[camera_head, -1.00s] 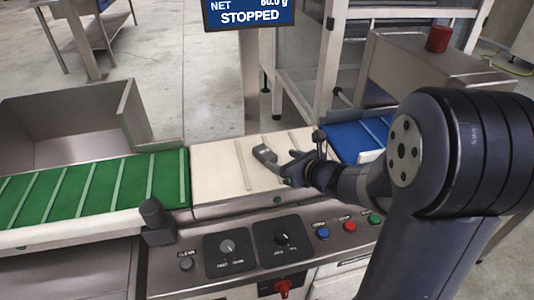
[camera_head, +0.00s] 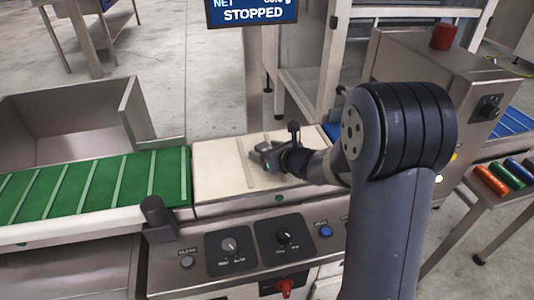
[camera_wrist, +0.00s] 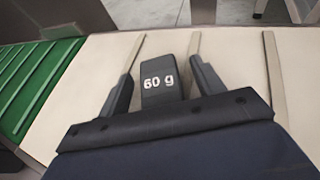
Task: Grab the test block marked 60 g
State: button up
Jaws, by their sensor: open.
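The test block (camera_wrist: 160,80) is dark grey with "60 g" in white on its face. In the wrist view it stands on the cream weighing belt (camera_wrist: 80,100), between the two fingers of my gripper (camera_wrist: 163,75). The fingers are open, one on each side of the block; I cannot tell whether either touches it. In the head view my gripper (camera_head: 264,158) is low over the cream belt (camera_head: 215,175), and the block cannot be clearly told apart from it.
A green belt (camera_head: 90,190) with raised slats adjoins on the left. A display (camera_head: 252,12) above reads "STOPPED". A control panel (camera_head: 255,246) with knobs and buttons runs along the front. Red, green and blue cylinders (camera_head: 508,175) lie on a side shelf at right.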

jog(key=shift+c, duration=0.4)
jog(key=c, duration=1.1)
